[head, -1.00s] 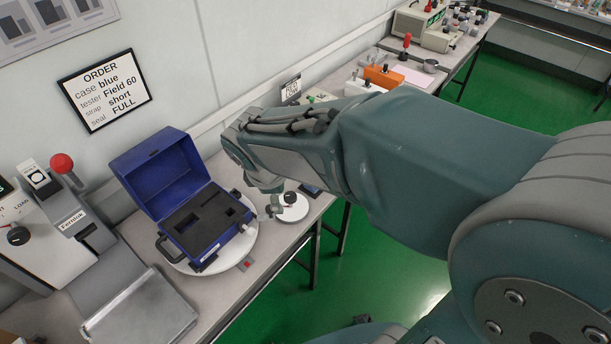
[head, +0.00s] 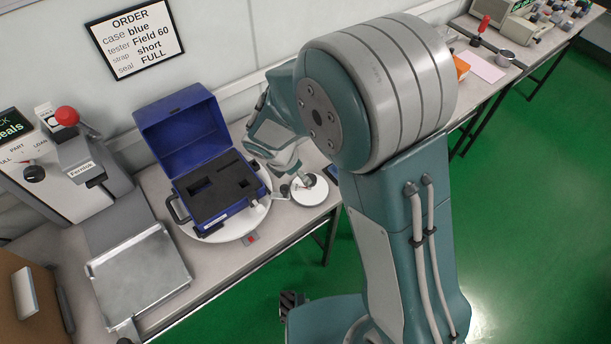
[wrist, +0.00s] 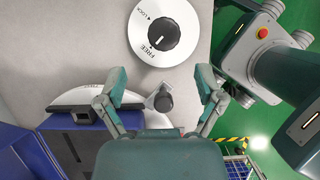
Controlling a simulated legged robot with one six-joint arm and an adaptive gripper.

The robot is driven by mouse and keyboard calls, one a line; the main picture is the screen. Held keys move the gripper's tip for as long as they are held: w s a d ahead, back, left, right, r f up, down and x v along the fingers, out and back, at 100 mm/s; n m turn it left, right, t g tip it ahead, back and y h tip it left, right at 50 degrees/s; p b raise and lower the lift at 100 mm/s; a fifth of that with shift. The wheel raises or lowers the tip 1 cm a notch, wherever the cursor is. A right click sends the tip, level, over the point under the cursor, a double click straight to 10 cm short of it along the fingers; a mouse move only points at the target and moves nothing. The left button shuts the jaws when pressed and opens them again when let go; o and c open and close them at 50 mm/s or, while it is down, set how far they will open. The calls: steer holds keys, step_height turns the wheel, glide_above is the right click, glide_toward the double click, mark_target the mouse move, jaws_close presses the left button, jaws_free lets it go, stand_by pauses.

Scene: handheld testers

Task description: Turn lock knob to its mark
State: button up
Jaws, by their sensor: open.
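The lock knob (wrist: 165,33) is a black round knob on a white dial (wrist: 187,47) marked FREE and LOCK, at the top of the wrist view. Its white line points towards FREE, at lower left; LOCK is at upper left. In the head view the white dial (head: 313,197) lies on the bench right of the blue case, with the knob partly hidden by my arm. My gripper (wrist: 162,82) is open and empty, its fingers spread just short of the dial in the wrist view. The knob is not between them.
An open blue case (head: 215,208) with empty foam cutouts stands on a white turntable (head: 221,235) beside the dial. A small black-knobbed fitting (wrist: 163,100) shows between my fingers in the wrist view. A press with a red ball handle (head: 67,116) and a metal tray (head: 140,275) are at left.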

mark_target(310, 178)
steer(key=d+f, duration=0.1)
steer(key=f, duration=0.1)
steer(key=w+d+f, duration=0.1)
steer(key=d, duration=0.1)
steer(key=shift+f, duration=0.4)
steer(key=shift+w+f, duration=0.1)
steer(key=shift+f, duration=0.35)
steer(key=shift+a, duration=0.5)
steer(key=shift+d, duration=0.3)
steer(key=c, duration=1.1)
